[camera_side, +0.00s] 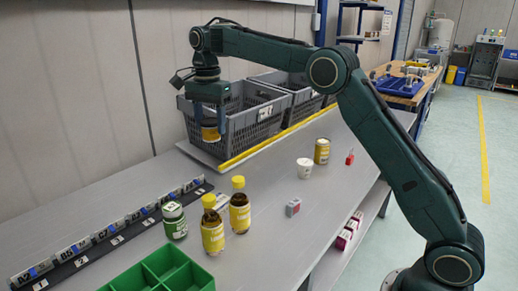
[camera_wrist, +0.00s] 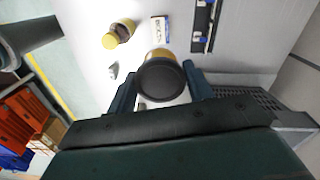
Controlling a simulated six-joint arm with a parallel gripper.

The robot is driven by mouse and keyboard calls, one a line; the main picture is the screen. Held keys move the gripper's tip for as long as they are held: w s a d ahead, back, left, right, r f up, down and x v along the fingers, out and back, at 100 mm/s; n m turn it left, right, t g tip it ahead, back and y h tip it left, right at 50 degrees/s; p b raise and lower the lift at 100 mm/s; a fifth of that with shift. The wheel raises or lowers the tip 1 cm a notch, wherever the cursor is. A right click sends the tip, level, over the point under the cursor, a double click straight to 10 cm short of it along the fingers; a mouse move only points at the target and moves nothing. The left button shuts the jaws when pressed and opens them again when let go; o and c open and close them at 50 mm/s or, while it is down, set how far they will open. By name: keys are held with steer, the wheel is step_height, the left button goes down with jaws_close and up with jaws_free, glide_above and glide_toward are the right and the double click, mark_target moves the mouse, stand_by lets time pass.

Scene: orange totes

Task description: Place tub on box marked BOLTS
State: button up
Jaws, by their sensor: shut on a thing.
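My gripper (camera_side: 209,135) is shut on a yellow-banded tub (camera_side: 210,131) with a dark lid, held upright above the bench beside a grey crate. In the wrist view the tub's round dark lid (camera_wrist: 161,81) sits between my two fingers, hiding part of its body. No lettering reading BOLTS is legible in either view. A small pale box lies behind the yellow-capped bottles (camera_side: 213,232); a white box with a coloured label (camera_wrist: 160,29) shows in the wrist view. A small grey box with red (camera_side: 293,207) lies on the bench.
Grey crates (camera_side: 250,125) stand along the wall behind a yellow edge strip. A green jar (camera_side: 174,220), green divided tray (camera_side: 155,272), white cup (camera_side: 304,168) and yellow can (camera_side: 321,151) stand on the bench. A labelled rail (camera_side: 105,233) runs along the wall. The bench middle has free room.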

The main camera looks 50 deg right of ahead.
step_height(320, 180, down, 20)
steer(key=shift+r, duration=0.1)
stand_by(1.0)
steer(key=o, duration=1)
steer(key=shift+f, duration=0.2)
step_height(320, 180, up, 12)
steer(key=shift+r, duration=0.2)
stand_by(0.6)
